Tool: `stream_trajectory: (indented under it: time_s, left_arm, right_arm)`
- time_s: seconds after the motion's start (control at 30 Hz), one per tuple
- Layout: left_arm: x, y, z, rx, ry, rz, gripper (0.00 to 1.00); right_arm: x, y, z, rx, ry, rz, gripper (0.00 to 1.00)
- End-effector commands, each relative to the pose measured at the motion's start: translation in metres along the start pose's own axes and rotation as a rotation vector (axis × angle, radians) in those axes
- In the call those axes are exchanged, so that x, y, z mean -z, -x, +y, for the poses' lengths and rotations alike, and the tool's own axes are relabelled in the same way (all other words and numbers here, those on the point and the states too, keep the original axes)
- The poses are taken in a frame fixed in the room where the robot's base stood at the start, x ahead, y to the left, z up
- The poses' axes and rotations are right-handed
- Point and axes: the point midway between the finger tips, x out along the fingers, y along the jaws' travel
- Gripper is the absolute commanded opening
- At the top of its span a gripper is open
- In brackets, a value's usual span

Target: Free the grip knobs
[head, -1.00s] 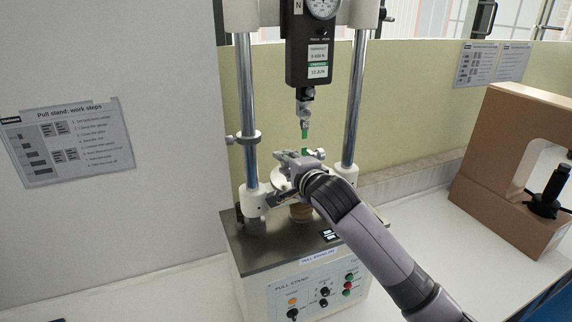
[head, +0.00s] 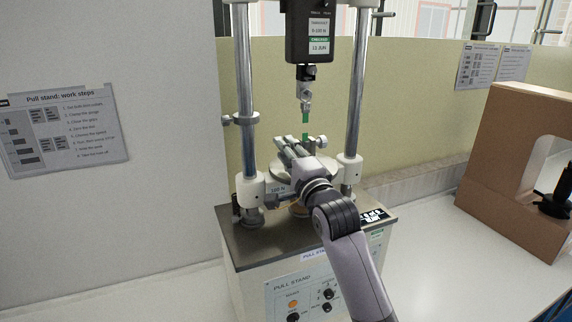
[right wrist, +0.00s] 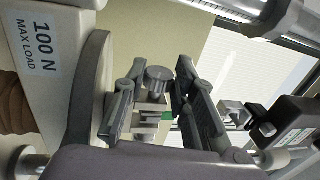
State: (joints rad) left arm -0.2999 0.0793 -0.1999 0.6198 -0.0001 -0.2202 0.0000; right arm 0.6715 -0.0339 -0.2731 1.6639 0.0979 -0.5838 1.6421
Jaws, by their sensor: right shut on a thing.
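The pull stand's upper grip (head: 305,92) hangs below the force gauge (head: 310,35), with a green strip (head: 305,117) in it. A little green also shows just above the lower grip, with a gap between. My right gripper (head: 285,143) is at the lower grip, over the round plate (head: 302,170), and hides much of it in the head view. In the right wrist view, the silver lower grip knob (right wrist: 158,77) lies between the two fingers of my right gripper (right wrist: 158,108), which is shut on it. My left gripper is not in view.
Two steel columns (head: 357,85) flank the grips, with a clamp collar (head: 240,119) on the left one. The stand's control panel (head: 318,288) is below. A brown frame-shaped tester (head: 490,165) stands at the right. The white bench between them is clear.

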Motion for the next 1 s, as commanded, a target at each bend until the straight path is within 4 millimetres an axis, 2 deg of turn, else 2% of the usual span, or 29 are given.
stream_trajectory:
  time_s: [0.33, 0.37, 0.63, 1.0]
  left_arm:
    - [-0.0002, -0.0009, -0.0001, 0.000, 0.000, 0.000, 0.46]
    - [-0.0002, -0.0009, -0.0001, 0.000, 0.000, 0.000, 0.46]
    - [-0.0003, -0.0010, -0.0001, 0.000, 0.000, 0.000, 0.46]
    - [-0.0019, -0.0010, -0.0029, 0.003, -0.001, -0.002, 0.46]
  right_arm:
    - [-0.0002, -0.0001, 0.0010, 0.004, -0.002, 0.000, 0.00]
    - [-0.0002, -0.0001, 0.0010, 0.004, -0.002, 0.000, 0.27]
    - [0.0000, -0.0001, 0.0010, 0.003, -0.001, 0.000, 0.45]
    - [0.0003, -0.0001, 0.0014, 0.002, 0.000, 0.001, 0.46]
